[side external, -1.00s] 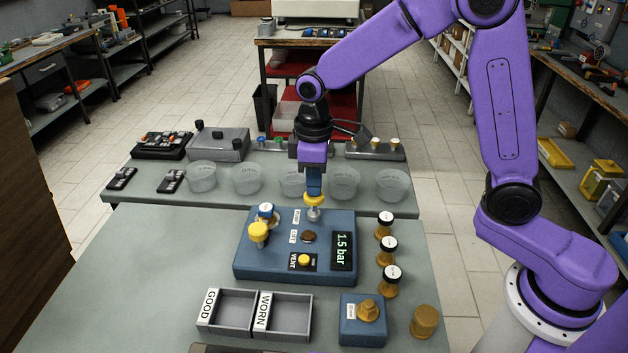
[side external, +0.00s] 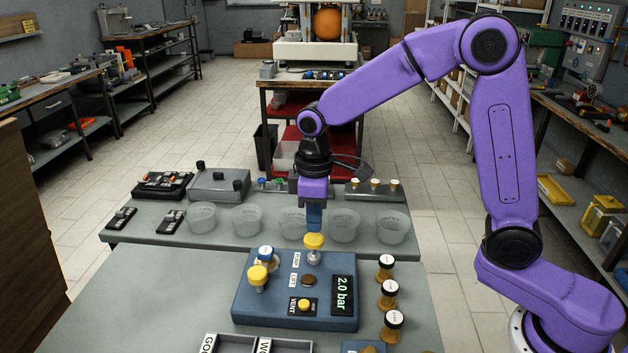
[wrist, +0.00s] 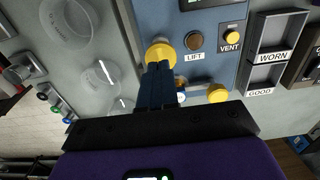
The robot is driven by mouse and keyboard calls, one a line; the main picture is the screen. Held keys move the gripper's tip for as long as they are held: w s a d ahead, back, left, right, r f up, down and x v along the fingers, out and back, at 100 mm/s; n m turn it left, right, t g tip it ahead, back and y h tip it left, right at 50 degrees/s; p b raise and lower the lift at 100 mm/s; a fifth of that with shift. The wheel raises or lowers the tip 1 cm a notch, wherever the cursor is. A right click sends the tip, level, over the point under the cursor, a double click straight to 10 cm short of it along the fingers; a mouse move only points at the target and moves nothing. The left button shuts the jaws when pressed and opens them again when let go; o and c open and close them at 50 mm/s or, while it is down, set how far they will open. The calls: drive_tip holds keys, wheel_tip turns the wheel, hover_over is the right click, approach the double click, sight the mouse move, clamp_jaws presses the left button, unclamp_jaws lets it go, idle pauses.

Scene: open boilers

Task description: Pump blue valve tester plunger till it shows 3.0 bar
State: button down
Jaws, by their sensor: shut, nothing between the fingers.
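The blue valve tester (side external: 250,300) sits on the bench; its display (side external: 343,295) reads 2.0 bar. Its pump plunger has a yellow knob (side external: 314,241) on a metal stem and stands upright beside the PUMP label. My gripper (side external: 313,229) is shut and empty, pointing down right over this knob; I cannot tell whether the tips touch it. In the wrist view, the shut fingers (wrist: 160,66) partly cover the yellow knob (wrist: 160,50). The LIFT button (wrist: 194,40) and the yellow VENT button (wrist: 232,34) show beside it.
Clear cups (side external: 246,220) line the bench behind. GOOD and WORN trays (side external: 235,345) are in front. The bench left of the tester is clear.

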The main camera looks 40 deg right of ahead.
sight(314, 237)
wheel_tip(314, 237, up, 10)
idle(0.3)
drive_tip(key=shift+f, duration=0.1)
idle(1.6)
wheel_tip(314, 237, up, 2)
drive_tip(key=shift+r, duration=0.25)
drive_tip(key=shift+f, duration=0.1)
wheel_tip(314, 237, down, 14)
drive_tip(key=shift+r, duration=0.1)
idle(0.5)
